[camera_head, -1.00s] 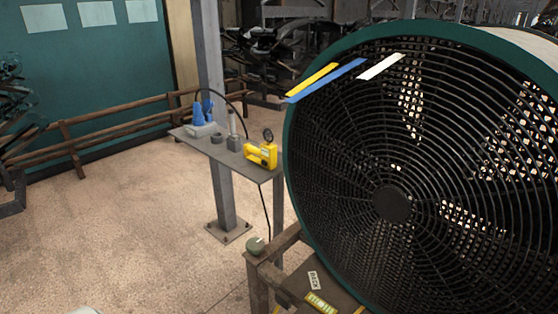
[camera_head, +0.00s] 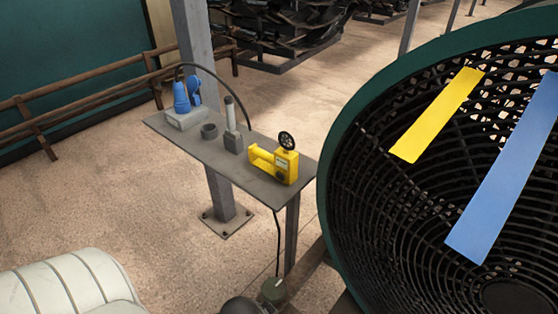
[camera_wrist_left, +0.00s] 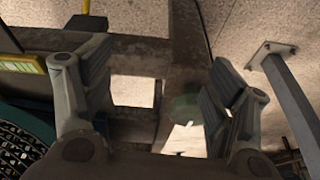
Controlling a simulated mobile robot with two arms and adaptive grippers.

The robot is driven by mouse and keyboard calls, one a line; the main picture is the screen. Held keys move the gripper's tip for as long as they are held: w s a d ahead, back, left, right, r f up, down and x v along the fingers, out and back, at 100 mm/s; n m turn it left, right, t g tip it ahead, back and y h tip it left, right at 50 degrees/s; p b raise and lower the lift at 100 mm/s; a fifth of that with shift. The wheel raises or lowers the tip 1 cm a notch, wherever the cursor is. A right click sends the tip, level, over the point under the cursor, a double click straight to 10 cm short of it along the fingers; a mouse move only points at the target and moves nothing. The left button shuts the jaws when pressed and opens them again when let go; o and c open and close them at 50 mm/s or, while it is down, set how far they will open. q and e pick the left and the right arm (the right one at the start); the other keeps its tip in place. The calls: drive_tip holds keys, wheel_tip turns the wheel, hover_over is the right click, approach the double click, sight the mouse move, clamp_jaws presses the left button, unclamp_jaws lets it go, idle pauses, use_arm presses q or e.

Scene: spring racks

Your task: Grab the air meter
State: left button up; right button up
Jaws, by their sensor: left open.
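The air meter (camera_head: 275,162) is yellow, with a black fan wheel on top. It stands at the near right end of a narrow grey shelf (camera_head: 205,155) in the head view, close to the big fan's rim. My left gripper (camera_wrist_left: 160,85) is open in the left wrist view, with its two grey fingers well apart and nothing held between them. The air meter cannot be made out for certain in that view. A yellow piece (camera_wrist_left: 20,63) at its upper left is too cut off to name. My right gripper is not in view.
The big fan (camera_head: 340,190) with a green rim fills the right side, with yellow and blue strips on its grille. A post (camera_head: 208,120) rises behind the shelf.

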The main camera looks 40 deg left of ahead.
use_arm(q)
drive_tip(key=w+a+r+t, duration=0.2)
drive_tip(key=w+r, duration=0.2)
drive_tip(key=r, duration=0.3)
drive_tip(key=n+t+h, duration=0.1)
drive_tip(key=t, duration=1.1)
approach(285, 150)
drive_tip(key=w, duration=0.3)
drive_tip(key=w+d, duration=0.1)
drive_tip(key=w, duration=0.1)
drive_tip(key=shift+w+f+p, duration=0.15)
drive_tip(key=shift+w+p, duration=0.2)
drive_tip(key=shift+w, duration=0.05)
drive_tip(key=shift+w+a+p, duration=0.1)
drive_tip(key=shift+w+p, duration=0.4)
drive_tip(key=shift+w, duration=2.1)
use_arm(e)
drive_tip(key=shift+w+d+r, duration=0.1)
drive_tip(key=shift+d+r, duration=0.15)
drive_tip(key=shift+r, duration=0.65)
use_arm(q)
drive_tip(key=c, duration=1.6)
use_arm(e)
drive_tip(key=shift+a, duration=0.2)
